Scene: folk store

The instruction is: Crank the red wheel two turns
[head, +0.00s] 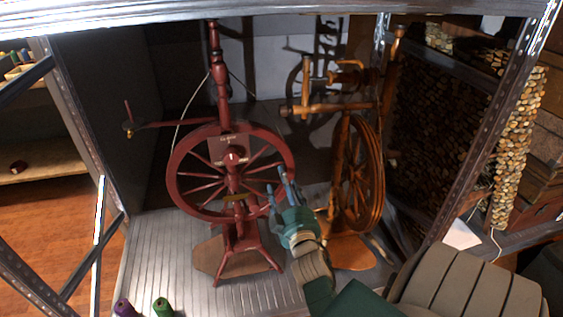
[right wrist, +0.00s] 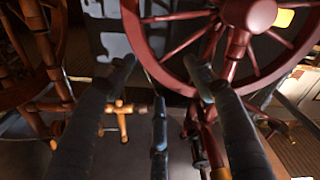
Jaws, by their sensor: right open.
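The red wheel (head: 177,161) is a dark red spoked spinning wheel on a stand, upright at the middle left of the head view. Its hub and rim (right wrist: 152,66) also show at the top right of the right wrist view. My right gripper (head: 281,187) is open, with its blue fingers at the lower right of the red wheel's rim. In the right wrist view its fingers (right wrist: 162,75) are spread with nothing between them, and the rim is just beyond the fingertips. I cannot tell whether they touch it. My left gripper is not in view.
An orange-brown spinning wheel (head: 373,165) stands close to the right of my right gripper. Purple (head: 124,308) and green (head: 162,307) spools stand at the front of the ribbed metal shelf (head: 150,250). Metal posts (head: 484,125) frame the bay. The shelf's front left is mostly clear.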

